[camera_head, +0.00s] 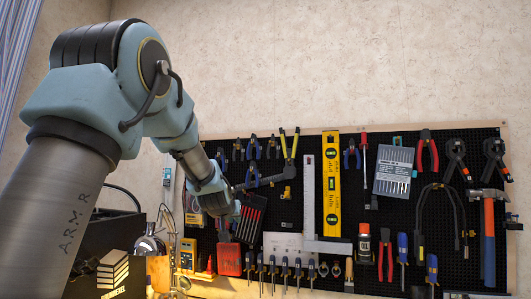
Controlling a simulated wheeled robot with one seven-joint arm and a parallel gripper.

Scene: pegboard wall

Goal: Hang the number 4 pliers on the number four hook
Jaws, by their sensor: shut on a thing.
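Pliers with yellow handles (290,146) stand out in front of the pegboard's upper left part, handles up, overlapping its top edge. My gripper (288,172) is small and dark at the end of my arm. It is shut on these pliers near their head; its fingers are hard to make out. Several smaller dark-blue pliers (254,147) hang in a row along the top left of the pegboard (330,245), to the left of the held pair. Hook numbers and the number on the pliers are too small to read. The number four hook cannot be told apart.
A yellow level (331,185) and a steel square (308,195) hang just right of the gripper. Blue-handled pliers (252,175) hang behind my wrist. A row of screwdrivers (285,268) hangs below. Open air lies above the board.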

